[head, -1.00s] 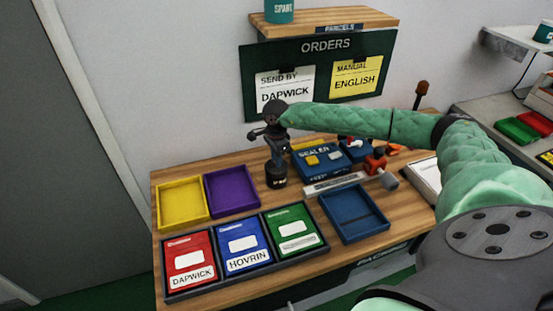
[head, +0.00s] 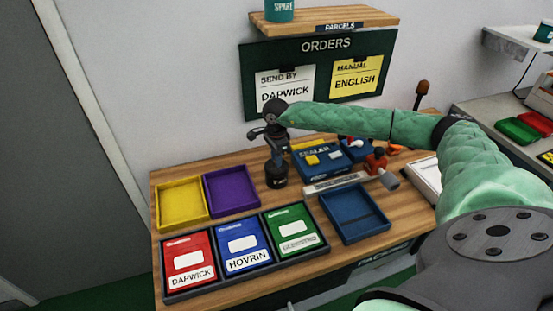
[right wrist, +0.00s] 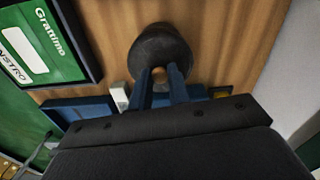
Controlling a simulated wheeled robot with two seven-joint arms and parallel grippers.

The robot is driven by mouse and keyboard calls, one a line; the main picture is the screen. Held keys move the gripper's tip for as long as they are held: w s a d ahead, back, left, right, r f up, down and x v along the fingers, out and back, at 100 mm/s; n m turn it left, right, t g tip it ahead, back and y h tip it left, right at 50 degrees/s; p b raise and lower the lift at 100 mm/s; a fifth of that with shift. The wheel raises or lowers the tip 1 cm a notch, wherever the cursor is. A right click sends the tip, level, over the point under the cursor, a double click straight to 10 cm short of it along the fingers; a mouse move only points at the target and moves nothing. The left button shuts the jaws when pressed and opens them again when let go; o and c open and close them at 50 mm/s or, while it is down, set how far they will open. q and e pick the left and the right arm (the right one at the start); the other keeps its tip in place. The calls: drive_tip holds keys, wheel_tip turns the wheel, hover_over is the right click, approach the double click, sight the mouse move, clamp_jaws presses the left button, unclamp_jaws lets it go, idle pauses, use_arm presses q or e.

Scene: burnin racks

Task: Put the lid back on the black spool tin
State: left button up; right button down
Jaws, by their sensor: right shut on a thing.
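The black spool tin (head: 277,179) stands upright on the wooden bench, behind the blue and green cards and right of the purple tray. My right gripper (head: 276,153) points down right above it and is shut on the lid. In the right wrist view, the two blue fingers (right wrist: 160,78) close on a small part at the middle of a dark round shape (right wrist: 160,48), where lid and tin look alike. I cannot tell whether the lid is seated on the tin or just above it. My left gripper is not in view.
A blue sealer box (head: 322,160) stands close right of the tin. The purple tray (head: 231,190), yellow tray (head: 181,203) and blue tray (head: 354,214) are on the bench. A black holder (head: 250,268) with red, blue and green cards lies in front. Bare wood separates the tin from the purple tray.

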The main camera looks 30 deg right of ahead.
drive_tip(key=c, duration=0.8)
unclamp_jaws()
drive_tip(key=shift+o, duration=0.2)
drive_tip(key=shift+r, duration=0.1)
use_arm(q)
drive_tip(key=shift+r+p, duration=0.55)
use_arm(e)
drive_tip(key=shift+r, duration=3.45)
clamp_jaws()
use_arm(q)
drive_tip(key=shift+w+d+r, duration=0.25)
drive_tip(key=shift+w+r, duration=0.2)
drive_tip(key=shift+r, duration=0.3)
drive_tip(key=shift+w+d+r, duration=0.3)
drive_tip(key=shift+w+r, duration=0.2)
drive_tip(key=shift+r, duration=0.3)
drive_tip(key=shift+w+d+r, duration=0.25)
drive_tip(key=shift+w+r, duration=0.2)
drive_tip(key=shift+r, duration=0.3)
